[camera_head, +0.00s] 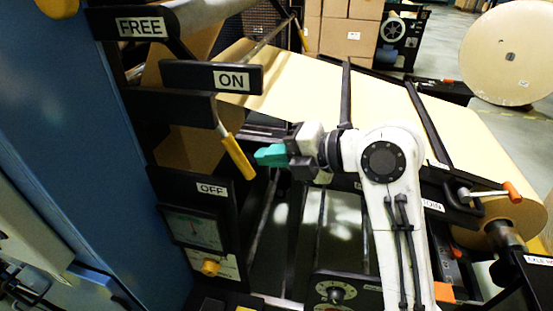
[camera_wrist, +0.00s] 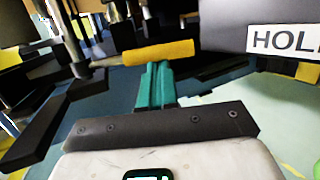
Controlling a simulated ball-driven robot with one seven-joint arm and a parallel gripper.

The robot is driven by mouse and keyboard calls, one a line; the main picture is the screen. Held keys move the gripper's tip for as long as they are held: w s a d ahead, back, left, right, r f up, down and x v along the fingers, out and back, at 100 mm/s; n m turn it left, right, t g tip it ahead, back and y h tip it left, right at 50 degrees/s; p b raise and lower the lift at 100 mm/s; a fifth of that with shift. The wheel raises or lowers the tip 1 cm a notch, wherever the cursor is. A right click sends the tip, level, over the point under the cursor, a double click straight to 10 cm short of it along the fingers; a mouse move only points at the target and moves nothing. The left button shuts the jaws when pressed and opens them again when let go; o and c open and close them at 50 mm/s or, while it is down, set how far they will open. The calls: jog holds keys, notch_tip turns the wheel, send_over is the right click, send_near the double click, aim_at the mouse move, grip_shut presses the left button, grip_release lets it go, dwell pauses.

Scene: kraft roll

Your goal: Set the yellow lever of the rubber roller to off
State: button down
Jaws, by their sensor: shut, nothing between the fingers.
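The yellow lever (camera_head: 238,157) hangs from a dark bar on the left side of the machine, its grip slanting down and to the right. It lies between the ON label (camera_head: 232,81) above and the OFF label (camera_head: 211,189) below left. My gripper (camera_head: 262,155) has teal fingers, shut and empty, pointing left just beside the grip. In the wrist view the yellow grip (camera_wrist: 158,52) lies crosswise right at the tips of the teal fingers (camera_wrist: 155,80). I cannot tell whether they touch it.
A FREE label (camera_head: 140,27) is on a dark bar at upper left. A gauge panel (camera_head: 193,232) with a yellow knob (camera_head: 210,267) is below OFF. Brown paper (camera_head: 300,85) runs behind my arm. A partly cut-off label (camera_wrist: 290,40) is close at right in the wrist view.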

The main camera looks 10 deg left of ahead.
jog(key=b+v, duration=0.1)
jog(key=v, duration=1)
jog(key=s+d+f+m+t+h+p, duration=0.1)
jog(key=s+d+f+m+h, duration=0.15)
jog(key=d+f+m, duration=0.4)
jog(key=s+d+f+m+h, duration=0.25)
jog(key=f+m, duration=0.45)
jog(key=f, duration=0.4)
jog(key=s+d+f+m+t+h+p, duration=0.1)
jog(key=s+d+f+m+h, duration=0.1)
jog(key=s+d+f+m, duration=0.45)
jog(key=s+d+f+m+g+h, duration=0.1)
jog(key=s+d+f+m+h, duration=0.1)
jog(key=s+d+f+m, duration=0.2)
jog(key=s+d+f+m+g+h, duration=0.1)
jog(key=s+d+f+m, duration=0.3)
jog(key=s, duration=0.5)
jog(key=s+d+f+m+g+h+p, duration=0.1)
jog(key=s+d+f+m+g+h, duration=0.1)
jog(key=s+m, duration=0.4)
notch_tip(320, 180, down, 3)
jog(key=s+d+h, duration=0.1)
jog(key=d, duration=0.1)
jog(key=shift+d+r+m, duration=0.25)
jog(key=shift+d+m, duration=0.05)
